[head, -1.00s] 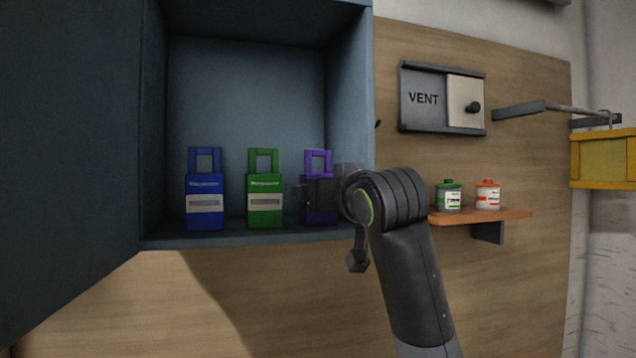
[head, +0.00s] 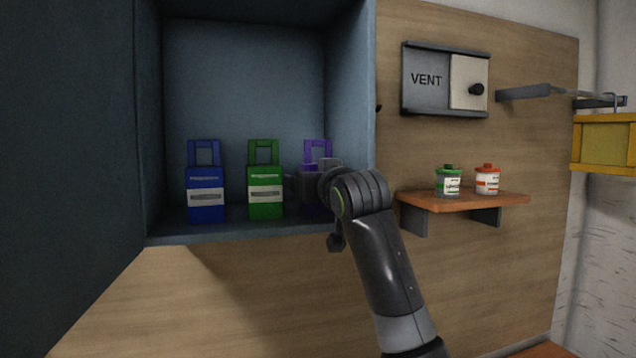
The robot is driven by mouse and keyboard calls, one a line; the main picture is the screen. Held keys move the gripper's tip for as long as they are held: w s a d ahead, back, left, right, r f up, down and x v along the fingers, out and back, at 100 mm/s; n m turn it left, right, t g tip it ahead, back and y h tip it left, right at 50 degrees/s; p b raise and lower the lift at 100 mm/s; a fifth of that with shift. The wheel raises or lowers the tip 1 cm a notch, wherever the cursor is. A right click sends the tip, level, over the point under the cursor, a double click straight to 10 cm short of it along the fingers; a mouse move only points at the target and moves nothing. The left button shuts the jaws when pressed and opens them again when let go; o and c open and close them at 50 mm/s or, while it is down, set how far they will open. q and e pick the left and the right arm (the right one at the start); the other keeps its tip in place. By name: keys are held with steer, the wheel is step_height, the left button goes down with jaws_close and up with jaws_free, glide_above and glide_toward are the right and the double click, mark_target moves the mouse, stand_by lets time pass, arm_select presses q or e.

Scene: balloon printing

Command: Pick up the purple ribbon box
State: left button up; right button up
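The purple ribbon box (head: 318,151) stands upright in the blue-grey open cabinet, on its floor at the right. Only its handle and small parts of its body show. My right gripper (head: 308,187) is in front of the box's body and hides most of it. The fingers are largely hidden by the wrist, so I cannot tell whether they are open or shut, or touching the box. My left gripper is not in view.
A green box (head: 265,205) stands close left of my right gripper, and a blue box (head: 205,208) further left. The cabinet's right wall (head: 350,110) is close on the right. A shelf (head: 470,200) with two small jars and a VENT panel (head: 425,80) are right of the cabinet.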

steer(key=c, duration=1.1)
steer(key=shift+s+r+b, duration=0.2)
steer(key=shift+r+b, duration=0.1)
steer(key=shift+b, duration=0.45)
step_height(320, 180, up, 10)
steer(key=shift+r+b, duration=0.2)
steer(key=shift+b, duration=0.7)
steer(key=s+a+b, duration=0.2)
steer(key=s+b, duration=0.1)
steer(key=s, duration=0.3)
steer(key=s+a+b, duration=0.3)
steer(key=s, duration=0.3)
steer(key=s+a+b, duration=0.2)
steer(key=s+b, duration=0.1)
steer(key=s, duration=0.3)
steer(key=shift+s+a+r+b, duration=0.15)
steer(key=shift+r+b, duration=0.15)
